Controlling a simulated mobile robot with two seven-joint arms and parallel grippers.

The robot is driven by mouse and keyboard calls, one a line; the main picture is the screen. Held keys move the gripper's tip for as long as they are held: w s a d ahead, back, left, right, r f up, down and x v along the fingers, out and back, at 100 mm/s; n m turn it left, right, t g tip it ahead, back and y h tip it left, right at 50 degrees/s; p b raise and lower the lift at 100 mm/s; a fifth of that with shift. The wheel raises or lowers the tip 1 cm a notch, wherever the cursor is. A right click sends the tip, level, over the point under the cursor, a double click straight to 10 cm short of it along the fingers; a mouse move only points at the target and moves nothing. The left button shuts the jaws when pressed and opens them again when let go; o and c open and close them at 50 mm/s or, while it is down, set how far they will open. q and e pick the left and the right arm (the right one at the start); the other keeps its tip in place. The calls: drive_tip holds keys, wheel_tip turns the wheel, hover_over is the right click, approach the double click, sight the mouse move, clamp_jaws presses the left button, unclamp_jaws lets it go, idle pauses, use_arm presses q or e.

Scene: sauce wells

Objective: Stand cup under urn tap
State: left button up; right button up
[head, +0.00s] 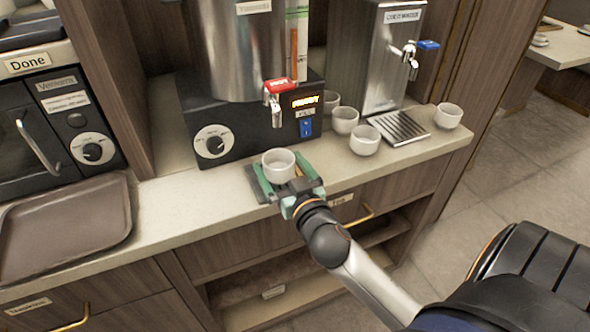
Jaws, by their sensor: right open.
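A white cup (279,164) stands upright at the counter's front edge, below and in front of the urn's tap. My right gripper (281,175) is open, with its green fingers on either side of the cup. Whether they touch it I cannot tell. The steel urn (236,50) stands on a black base with a dial and a lit display. Its tap (276,108) has a red lever and points down, with its spout above the cup in the picture. A dark flat plate (257,183) shows partly beside the gripper, mostly hidden. My left gripper is not in view.
Several more white cups (365,140) stand right of the urn. A steel dispenser (375,60) with a blue-levered tap (411,58) stands behind a slotted drip tray (399,128). A brown tray (66,230) lies at left before an oven-like appliance (35,130). The counter between tray and gripper is clear.

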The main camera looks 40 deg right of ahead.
drive_tip(key=b+v, duration=0.1)
drive_tip(key=v, duration=0.9)
drive_tip(key=shift+s, duration=0.4)
drive_tip(key=shift+r, duration=0.1)
